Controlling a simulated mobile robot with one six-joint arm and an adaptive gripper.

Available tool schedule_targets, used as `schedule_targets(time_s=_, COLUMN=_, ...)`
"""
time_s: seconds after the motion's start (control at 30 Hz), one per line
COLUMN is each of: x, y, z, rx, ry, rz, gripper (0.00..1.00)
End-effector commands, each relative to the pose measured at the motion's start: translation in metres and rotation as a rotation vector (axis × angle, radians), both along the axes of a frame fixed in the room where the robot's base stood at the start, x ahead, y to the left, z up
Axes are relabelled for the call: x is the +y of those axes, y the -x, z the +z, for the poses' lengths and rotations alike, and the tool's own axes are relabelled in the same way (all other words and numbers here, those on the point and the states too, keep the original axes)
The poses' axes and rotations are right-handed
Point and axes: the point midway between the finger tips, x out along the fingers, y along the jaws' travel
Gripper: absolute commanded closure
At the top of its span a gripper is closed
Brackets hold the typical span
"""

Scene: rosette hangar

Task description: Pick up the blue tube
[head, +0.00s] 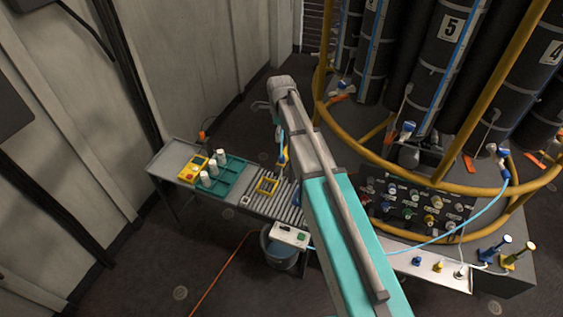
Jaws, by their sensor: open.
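A thin light blue tube (456,232) curves from the yellow ring frame at the right, down past the dark knob panel, and passes behind my arm. A short bit of light blue line shows again left of my arm, by a white box. A dark blue upright piece (494,249) with a white top stands on the grey bench at the lower right; I cannot tell if it is a tube. My arm crosses the middle of the view.
A bucket (281,254) stands below the white box (289,236). The yellow ring frame (372,158) surrounds tall black cylinders. An orange cable crosses the floor.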

Motion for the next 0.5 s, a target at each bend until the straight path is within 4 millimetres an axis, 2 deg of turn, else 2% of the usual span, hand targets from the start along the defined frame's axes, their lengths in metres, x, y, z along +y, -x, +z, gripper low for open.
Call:
schedule_targets(time_s=0.23, x=0.000, y=0.000, z=-0.007, rx=0.000, ry=0.000, rz=0.001, gripper=0.22)
schedule_targets(time_s=0.5, x=0.000, y=0.000, z=-0.027, rx=0.000, ry=0.000, rz=0.001, gripper=0.22)
